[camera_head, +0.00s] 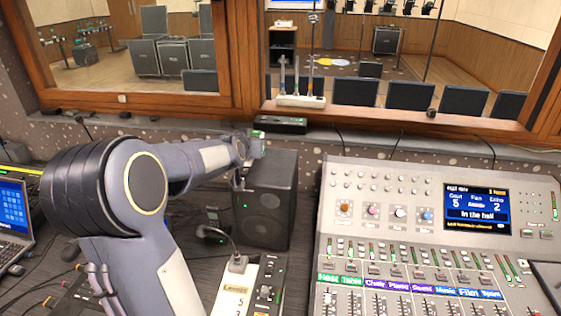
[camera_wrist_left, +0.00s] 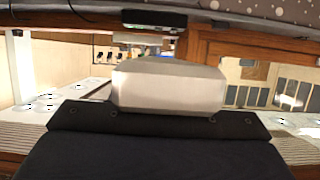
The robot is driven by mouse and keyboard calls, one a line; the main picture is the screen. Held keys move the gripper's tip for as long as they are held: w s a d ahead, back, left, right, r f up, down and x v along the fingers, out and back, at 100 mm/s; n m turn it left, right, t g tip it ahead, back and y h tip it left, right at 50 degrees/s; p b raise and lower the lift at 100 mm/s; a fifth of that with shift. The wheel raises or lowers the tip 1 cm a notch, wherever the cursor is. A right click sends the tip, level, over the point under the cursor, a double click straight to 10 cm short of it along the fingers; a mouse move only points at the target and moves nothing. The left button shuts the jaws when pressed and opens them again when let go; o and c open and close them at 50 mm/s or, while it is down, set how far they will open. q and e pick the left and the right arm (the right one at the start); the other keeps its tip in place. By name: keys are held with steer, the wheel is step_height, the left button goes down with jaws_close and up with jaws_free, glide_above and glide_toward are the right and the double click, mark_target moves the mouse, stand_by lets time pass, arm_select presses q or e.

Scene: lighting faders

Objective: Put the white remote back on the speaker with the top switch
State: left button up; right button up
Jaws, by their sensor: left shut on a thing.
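My left arm reaches from the lower left to the black speaker (camera_head: 264,205), which stands left of the mixing console. My left gripper (camera_head: 243,162) is at the speaker's upper left edge, partly hidden by its own arm. It is shut on a small pale thing with a green patch on top, which I take for the white remote (camera_head: 258,147). Whether this touches the speaker top I cannot tell. The left wrist view shows a large pale block (camera_wrist_left: 170,88) beyond my dark gripper body; its fingertips are not clear. My right gripper is not in view.
A black box (camera_head: 280,125) lies on the ledge behind the speaker, and a white power strip (camera_head: 301,101) with plugs is on the window sill. The mixing console (camera_head: 332,200) fills the right. A laptop (camera_head: 14,215) and cables are at left. A cabled panel (camera_head: 232,285) stands in front.

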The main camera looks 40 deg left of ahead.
arm_select(q)
steer(key=w+f, duration=0.3)
steer(key=w, duration=0.4)
glide_above(279, 167)
steer(key=f, duration=0.5)
steer(key=shift+s+f, duration=0.35)
steer(key=shift+w+f+p, duration=0.3)
steer(key=shift+f, duration=0.15)
step_height(279, 167, down, 3)
steer(key=shift+f, duration=0.1)
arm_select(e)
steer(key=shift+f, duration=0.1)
arm_select(q)
steer(key=shift+f, duration=0.1)
steer(key=o, duration=1.1)
steer(key=shift+c, duration=0.2)
steer(key=shift+o, duration=0.3)
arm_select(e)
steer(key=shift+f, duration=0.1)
